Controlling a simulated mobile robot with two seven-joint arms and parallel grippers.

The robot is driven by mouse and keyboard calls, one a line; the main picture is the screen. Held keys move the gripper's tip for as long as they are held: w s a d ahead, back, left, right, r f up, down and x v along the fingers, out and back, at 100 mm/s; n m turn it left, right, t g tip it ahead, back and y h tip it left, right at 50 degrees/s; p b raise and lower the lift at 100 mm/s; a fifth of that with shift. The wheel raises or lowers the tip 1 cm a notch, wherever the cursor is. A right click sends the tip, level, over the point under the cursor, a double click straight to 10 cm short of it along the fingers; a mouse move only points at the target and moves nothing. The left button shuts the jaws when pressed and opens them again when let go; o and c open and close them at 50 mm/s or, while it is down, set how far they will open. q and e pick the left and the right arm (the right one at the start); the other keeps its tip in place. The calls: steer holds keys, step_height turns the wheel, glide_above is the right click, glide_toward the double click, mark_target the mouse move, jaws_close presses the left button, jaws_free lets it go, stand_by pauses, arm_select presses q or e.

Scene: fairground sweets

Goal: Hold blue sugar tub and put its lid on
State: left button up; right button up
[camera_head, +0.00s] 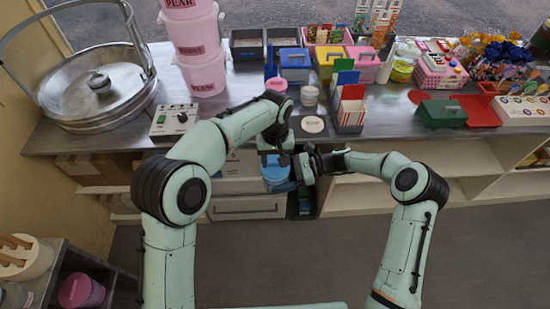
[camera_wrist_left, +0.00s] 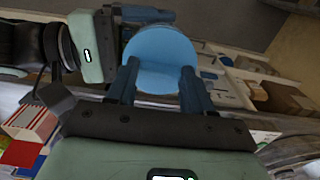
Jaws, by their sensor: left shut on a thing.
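The blue sugar tub (camera_head: 276,174) is held in the air in front of the counter, between my two grippers. My left gripper (camera_head: 272,153) reaches down from above. In the left wrist view its two dark fingers (camera_wrist_left: 158,84) straddle a light blue round piece (camera_wrist_left: 160,50), which looks like the lid, and are shut on it. My right gripper (camera_head: 303,168) comes in from the right at the tub's side, and part of it shows at the upper left of the wrist view (camera_wrist_left: 112,40). Its fingertips are partly hidden, so its grip is unclear. Whether the lid is seated cannot be told.
A white disc (camera_head: 313,124) lies on the counter (camera_head: 235,92) behind my grippers, near a white tub (camera_head: 309,96) and a pink-lidded one (camera_head: 276,84). A red-and-white box (camera_head: 351,108) stands to the right. Shelves and drawers (camera_head: 247,206) are below; the floor in front is clear.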

arm_select(q)
steer(key=shift+f, duration=0.15)
stand_by(0.5)
steer(key=o, duration=1.5)
steer(key=shift+c, duration=0.2)
steer(key=shift+r, duration=3.05)
jaws_close()
